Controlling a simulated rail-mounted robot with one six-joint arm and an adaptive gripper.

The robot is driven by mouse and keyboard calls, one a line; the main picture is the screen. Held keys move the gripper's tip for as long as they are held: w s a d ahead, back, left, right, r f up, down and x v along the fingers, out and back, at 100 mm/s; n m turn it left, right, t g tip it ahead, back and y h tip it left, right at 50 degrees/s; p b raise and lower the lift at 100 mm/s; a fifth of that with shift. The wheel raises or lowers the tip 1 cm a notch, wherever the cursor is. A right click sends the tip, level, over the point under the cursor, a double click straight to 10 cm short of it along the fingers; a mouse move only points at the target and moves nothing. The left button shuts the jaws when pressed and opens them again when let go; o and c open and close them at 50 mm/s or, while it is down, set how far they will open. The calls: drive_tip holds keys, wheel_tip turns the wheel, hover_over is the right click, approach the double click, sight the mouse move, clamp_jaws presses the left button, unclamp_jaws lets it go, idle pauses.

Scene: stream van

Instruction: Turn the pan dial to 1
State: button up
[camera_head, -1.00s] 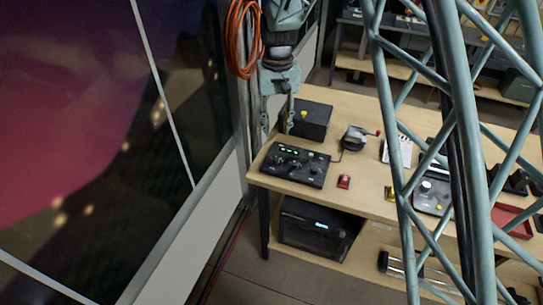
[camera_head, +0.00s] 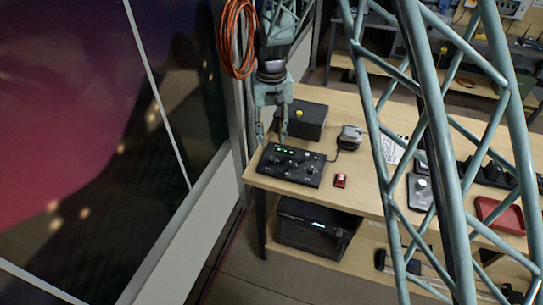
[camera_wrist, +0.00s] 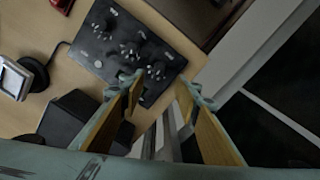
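The black control panel (camera_head: 291,166) lies at the left end of the wooden table, with green lit readouts and several dark knobs. It also shows in the wrist view (camera_wrist: 120,40), with knobs (camera_wrist: 155,70) clustered near one end. Which knob is the pan dial, and its setting, is too small to read. My gripper (camera_head: 272,137) is open and empty above the panel's back left edge. In the wrist view, its two tan-padded fingers (camera_wrist: 160,85) are spread near the knob end, apart from the panel as far as I can tell.
A black box (camera_head: 307,120) with a yellow top button stands behind the panel. A grey device (camera_head: 350,137) and a small red item (camera_head: 340,180) are to its right. A window wall borders the left. A red tray (camera_head: 502,214) sits far right.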

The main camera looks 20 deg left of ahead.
sight(272, 158)
drive_tip(key=shift+f, duration=4.95)
drive_tip(key=shift+c, duration=0.2)
drive_tip(key=c, duration=0.8)
